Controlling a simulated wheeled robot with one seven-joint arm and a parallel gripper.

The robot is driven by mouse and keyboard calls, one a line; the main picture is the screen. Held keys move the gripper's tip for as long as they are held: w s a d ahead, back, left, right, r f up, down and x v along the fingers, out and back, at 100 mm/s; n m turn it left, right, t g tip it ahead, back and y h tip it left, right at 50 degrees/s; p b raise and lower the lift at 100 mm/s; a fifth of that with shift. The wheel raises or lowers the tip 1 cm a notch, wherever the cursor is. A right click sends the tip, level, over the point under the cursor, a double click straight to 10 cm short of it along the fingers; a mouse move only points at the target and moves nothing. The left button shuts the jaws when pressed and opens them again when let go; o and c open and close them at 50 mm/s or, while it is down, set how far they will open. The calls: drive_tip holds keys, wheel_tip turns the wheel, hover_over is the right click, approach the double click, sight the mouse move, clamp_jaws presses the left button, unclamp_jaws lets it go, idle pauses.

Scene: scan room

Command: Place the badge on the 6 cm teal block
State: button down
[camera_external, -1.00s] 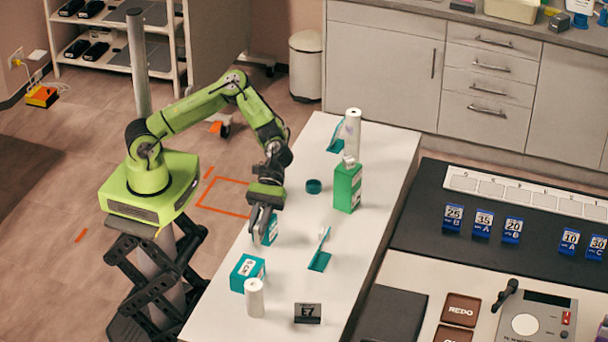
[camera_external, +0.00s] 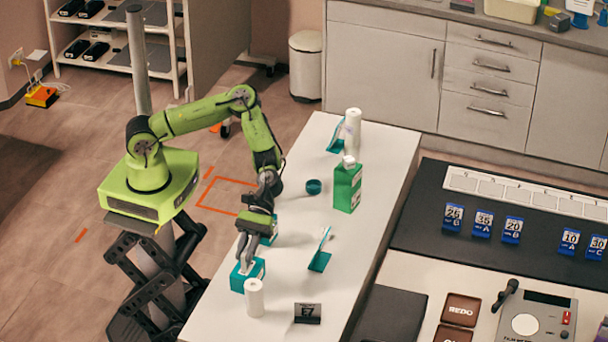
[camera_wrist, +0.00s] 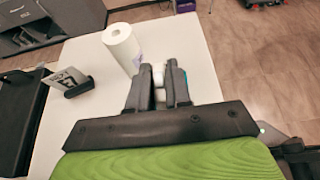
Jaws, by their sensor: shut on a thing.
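My gripper (camera_external: 244,264) points down at the near left of the white table, with its fingertips at a teal block (camera_external: 254,275) that has a white label. In the wrist view my gripper (camera_wrist: 159,82) is shut on a small white piece (camera_wrist: 158,75), which I take to be the badge; the fingers hide most of it. I cannot tell whether the badge touches the block. A smaller teal block (camera_external: 269,235) stands just behind, partly covered by my gripper. The block sizes are too small to read.
A white roll (camera_external: 254,298) stands close beside the block, and also shows in the wrist view (camera_wrist: 122,48).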

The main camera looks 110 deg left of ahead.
drive_tip(key=c, duration=1.1)
unclamp_jaws()
drive_tip(key=shift+f, duration=0.1)
drive_tip(key=shift+o, duration=0.2)
drive_tip(key=shift+a+r, duration=0.3)
drive_tip(key=v, duration=1.1)
drive_tip(key=s+a+r+m+t+y, duration=0.2)
drive_tip(key=s+a+r+m+y, duration=0.1)
drive_tip(key=s, duration=0.5)
drive_tip(key=s+a+r+m+t+y, duration=0.1)
drive_tip(key=s+a+r+m+y, duration=0.3)
drive_tip(key=s+r+m, duration=0.3)
drive_tip(key=s+a+r+m+t+y, duration=0.2)
drive_tip(key=s+a+r+m+y, duration=0.2)
drive_tip(key=s+m, duration=0.4)
drive_tip(key=s+r+y, duration=0.1)
drive_tip(key=s, duration=0.1)
drive_tip(key=shift+s+t+y+p, duration=0.3)
drive_tip(key=shift+s+y+p, duration=0.1)
